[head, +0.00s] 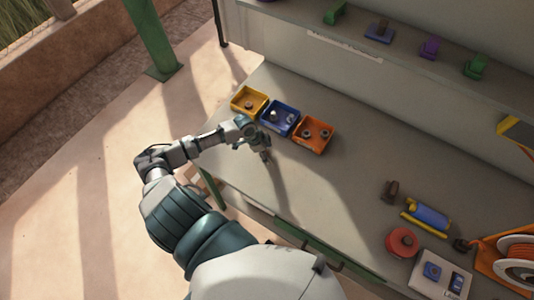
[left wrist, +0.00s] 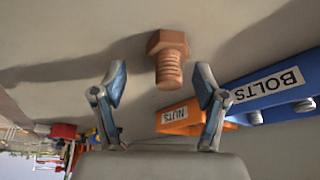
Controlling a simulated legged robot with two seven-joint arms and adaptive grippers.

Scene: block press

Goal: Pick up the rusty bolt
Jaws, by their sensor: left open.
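The rusty bolt (left wrist: 169,62) shows large in the left wrist view, with a brown hex head and a threaded shank pointing toward my gripper. My left gripper (left wrist: 162,85) is open, and the bolt appears in the gap between its two fingers, near or just past the tips. I see no finger touching it. In the head view my left gripper (head: 257,143) is low over the workbench, in front of the bins. The bolt cannot be made out clearly there. My right gripper is not in view.
A yellow bin (head: 236,107), a blue bin (head: 267,122) and an orange bin (head: 301,142) stand in a row behind the gripper. The left wrist view shows a blue bin marked BOLTS (left wrist: 262,88). A red disc (head: 402,242) lies right; the middle bench (head: 330,190) is clear.

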